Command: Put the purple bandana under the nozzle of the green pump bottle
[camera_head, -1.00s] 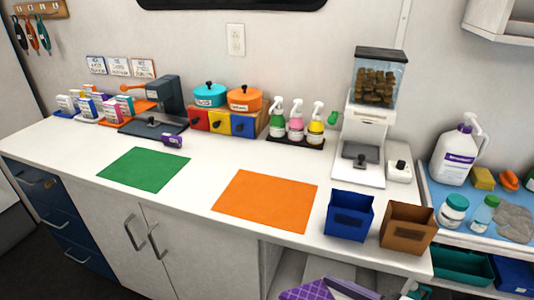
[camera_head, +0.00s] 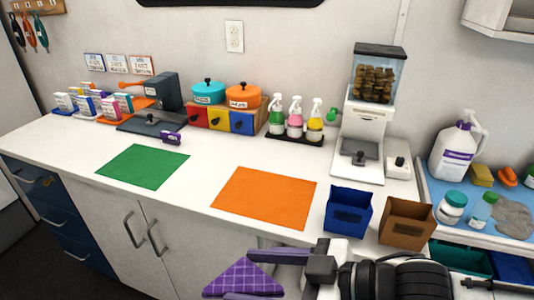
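The purple plaid bandana (camera_head: 241,279) is at the bottom edge of the picture, in front of the counter. My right gripper (camera_head: 245,277) comes in from the lower right, with its fingers on either side of the bandana, and appears to hold it. The green pump bottle (camera_head: 276,122), with a white nozzle head, stands upright at the back of the counter, left of a pink bottle (camera_head: 295,123) and a yellow bottle (camera_head: 315,126). All three stand on a dark tray (camera_head: 294,140). The bandana is well apart from them. My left gripper is not in view.
A green mat (camera_head: 143,166) and an orange mat (camera_head: 264,198) lie bare on the white counter. Blue (camera_head: 348,213) and brown (camera_head: 406,222) bins stand at the front right. A kibble dispenser (camera_head: 366,120) stands right of the bottles. Coloured drawers (camera_head: 219,119) stand left of them.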

